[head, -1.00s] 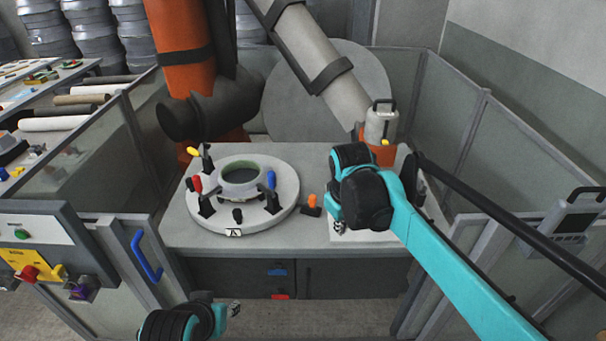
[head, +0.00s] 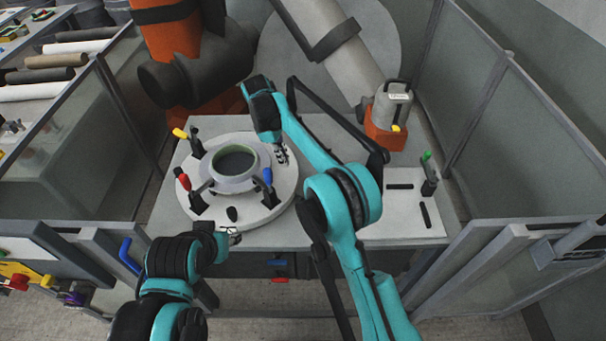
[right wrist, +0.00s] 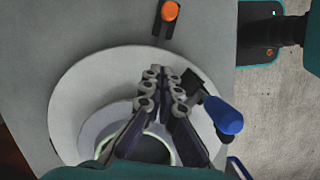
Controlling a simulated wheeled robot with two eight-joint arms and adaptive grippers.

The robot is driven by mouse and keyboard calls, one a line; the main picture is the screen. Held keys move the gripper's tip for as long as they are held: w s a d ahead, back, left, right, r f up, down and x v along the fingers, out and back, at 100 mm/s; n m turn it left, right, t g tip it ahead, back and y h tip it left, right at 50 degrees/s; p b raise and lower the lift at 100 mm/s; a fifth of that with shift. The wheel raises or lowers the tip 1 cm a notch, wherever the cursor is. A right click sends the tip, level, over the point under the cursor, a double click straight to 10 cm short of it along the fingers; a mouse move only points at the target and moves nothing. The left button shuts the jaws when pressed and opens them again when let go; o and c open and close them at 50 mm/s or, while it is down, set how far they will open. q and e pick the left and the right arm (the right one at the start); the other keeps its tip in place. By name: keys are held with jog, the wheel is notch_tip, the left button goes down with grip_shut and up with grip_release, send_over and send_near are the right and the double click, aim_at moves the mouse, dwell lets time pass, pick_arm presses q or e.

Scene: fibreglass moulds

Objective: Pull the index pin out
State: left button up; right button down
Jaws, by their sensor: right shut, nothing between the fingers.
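A small orange knob (right wrist: 170,11) on a black base, which looks like the index pin, stands just beside the rim of the round white turntable (right wrist: 75,85) in the right wrist view. In the head view my right arm hides it. My right gripper (head: 282,156) is shut and empty above the right part of the turntable (head: 270,212). In the right wrist view its fingers (right wrist: 164,88) lie over the disc, apart from the orange knob. My left gripper (head: 233,236) is at the table's front edge, near the turntable; its opening is too small to judge.
Toggle clamps with yellow (head: 180,133), red (head: 184,180) and blue (head: 268,176) handles stand around the ring mould (head: 234,163). A white plate with a green-handled clamp (head: 428,170) lies at right. A grey-and-orange tool (head: 390,110) stands behind it.

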aim_at(292, 188)
jog(key=shift+s, duration=0.1)
jog(key=b+x, duration=0.3)
jog(key=x, duration=0.7)
jog(key=shift+d+f, duration=0.1)
jog(key=shift+f, duration=0.1)
jog(key=d, duration=0.1)
jog(key=s+d, duration=0.1)
jog(key=d, duration=0.1)
jog(key=shift+d+r+b, duration=0.1)
jog(key=shift+r+b, duration=0.1)
jog(key=shift+b, duration=0.2)
jog(key=shift+s+d, duration=0.1)
jog(key=shift+d, duration=0.15)
jog(key=shift+d, duration=0.15)
jog(key=d, duration=0.1)
jog(key=s+d, duration=0.1)
jog(key=shift+d, duration=0.3)
